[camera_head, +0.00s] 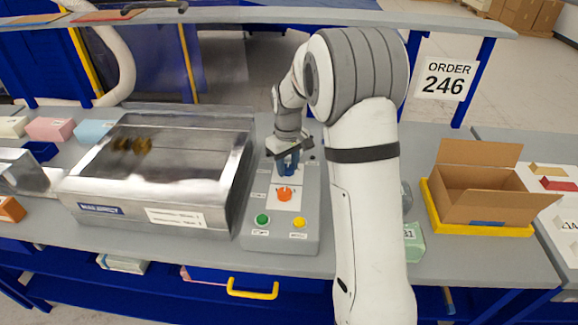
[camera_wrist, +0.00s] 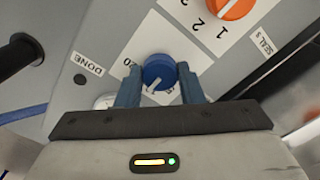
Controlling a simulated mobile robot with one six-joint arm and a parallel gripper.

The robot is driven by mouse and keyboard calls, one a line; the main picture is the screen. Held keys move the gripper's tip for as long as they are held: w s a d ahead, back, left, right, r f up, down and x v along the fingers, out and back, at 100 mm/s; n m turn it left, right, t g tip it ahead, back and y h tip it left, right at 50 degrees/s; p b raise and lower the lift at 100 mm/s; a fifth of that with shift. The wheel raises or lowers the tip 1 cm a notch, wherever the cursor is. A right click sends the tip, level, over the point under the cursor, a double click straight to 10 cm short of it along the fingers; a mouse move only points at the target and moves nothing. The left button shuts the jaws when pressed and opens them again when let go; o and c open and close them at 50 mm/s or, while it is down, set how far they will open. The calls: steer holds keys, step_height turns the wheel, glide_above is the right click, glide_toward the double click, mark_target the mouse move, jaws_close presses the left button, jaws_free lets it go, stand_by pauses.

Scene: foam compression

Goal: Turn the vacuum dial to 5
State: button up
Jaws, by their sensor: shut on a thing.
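The blue dial (camera_wrist: 158,72) sits on a white label of the grey control panel (camera_head: 260,208). My gripper (camera_wrist: 160,88) is shut on this dial, with one blue finger on each side of it. A white pointer line on the dial points toward the lower left in the wrist view. Most of the scale numbers around it are hidden by the fingers. In the head view my gripper (camera_head: 287,164) reaches down onto the panel's upper part and hides the dial.
An orange dial (camera_head: 285,194) is close below my gripper, with green (camera_head: 262,219) and yellow (camera_head: 299,223) buttons in front. A steel vacuum machine (camera_head: 165,170) stands left. An open cardboard box (camera_head: 470,190) stands in a yellow tray (camera_head: 432,208) at right.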

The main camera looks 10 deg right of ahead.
mark_target(288, 167)
steer(key=n+b, duration=0.1)
steer(key=n, duration=0.5)
steer(key=shift+n, duration=0.3)
steer(key=n+b, duration=0.1)
steer(key=n, duration=0.4)
steer(key=shift+n, duration=0.3)
steer(key=o, duration=1)
step_height(288, 167, up, 8)
steer(key=shift+f+b, duration=0.1)
steer(key=shift+b, duration=0.35)
